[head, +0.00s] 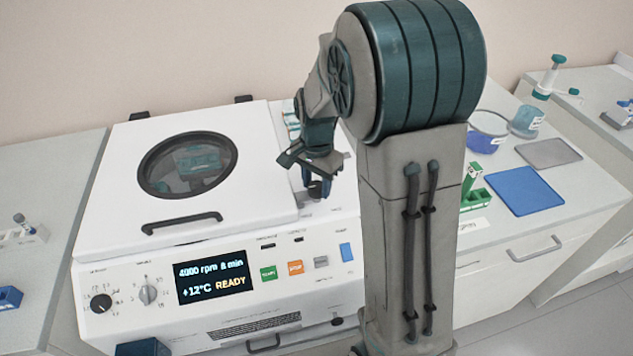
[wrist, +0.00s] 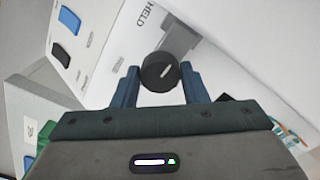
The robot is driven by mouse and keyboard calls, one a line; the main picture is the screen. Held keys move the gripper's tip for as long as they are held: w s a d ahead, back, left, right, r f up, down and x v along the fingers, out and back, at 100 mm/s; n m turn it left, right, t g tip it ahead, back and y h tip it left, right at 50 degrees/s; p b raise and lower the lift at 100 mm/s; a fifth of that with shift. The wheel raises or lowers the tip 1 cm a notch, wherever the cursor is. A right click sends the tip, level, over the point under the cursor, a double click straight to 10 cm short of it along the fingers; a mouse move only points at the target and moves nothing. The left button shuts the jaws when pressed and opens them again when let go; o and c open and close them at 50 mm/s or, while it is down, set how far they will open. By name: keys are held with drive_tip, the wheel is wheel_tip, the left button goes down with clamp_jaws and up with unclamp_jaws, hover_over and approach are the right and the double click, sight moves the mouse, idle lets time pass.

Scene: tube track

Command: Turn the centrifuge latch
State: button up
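The centrifuge latch is a dark round knob with a white line across its face (wrist: 160,71). It sits beside the printed word HELD on the white housing. My gripper (wrist: 160,82) has its two blue fingers on either side of the knob, and the knob fills the space between them. In the head view my gripper (head: 317,187) points down at the right part of the centrifuge top, and the knob is mostly hidden there. The white centrifuge (head: 115,285) has its lid (head: 110,185) down, and its display (head: 212,278) reads READY.
A lid handle (head: 182,223) and a control panel with dials, green and orange buttons and a blue switch (head: 347,252) lie near. To the right are a blue mat (head: 525,190), a green rack (head: 475,200) and a bottle (head: 528,118). My arm covers the middle.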

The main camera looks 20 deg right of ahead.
sight(316, 186)
drive_tip(key=o, duration=0.4)
wheel_tip(316, 186, up, 14)
drive_tip(key=shift+f, duration=0.1)
idle(0.3)
